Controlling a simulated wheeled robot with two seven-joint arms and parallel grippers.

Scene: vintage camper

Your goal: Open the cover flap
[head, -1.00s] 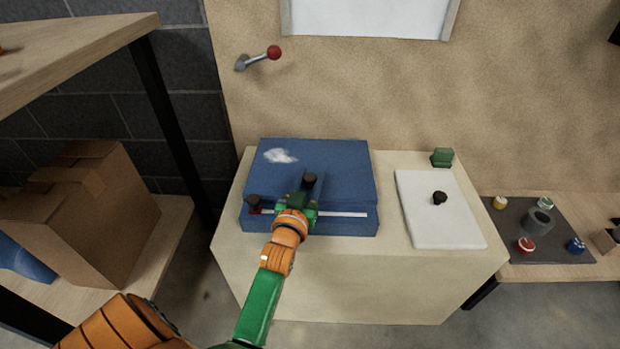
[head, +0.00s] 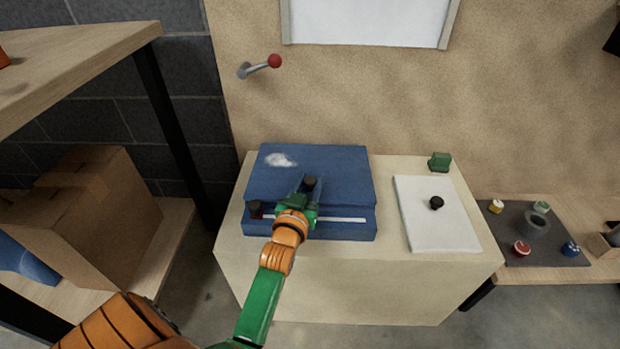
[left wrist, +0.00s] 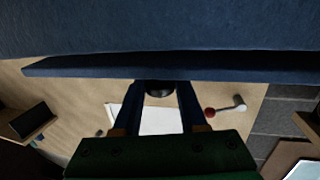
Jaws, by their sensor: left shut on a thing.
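The blue box (head: 354,230) sits on the pale wooden cabinet. Its blue cover flap (head: 340,170) lies over the top, with a white patch near the far left corner. My left gripper (head: 310,186) reaches the flap from the front, its fingers around the dark round knob (head: 310,182). In the left wrist view the fingers (left wrist: 159,95) close on this knob (left wrist: 159,88), beside the edge of a blue panel (left wrist: 200,65). How far the flap is lifted is hard to tell. My right gripper is not in view.
A white board with a dark knob (head: 436,203) lies right of the box, with a green block (head: 440,161) behind it. A red-tipped lever (head: 274,61) juts from the wall. A shelf with a cardboard box (head: 105,215) stands at left.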

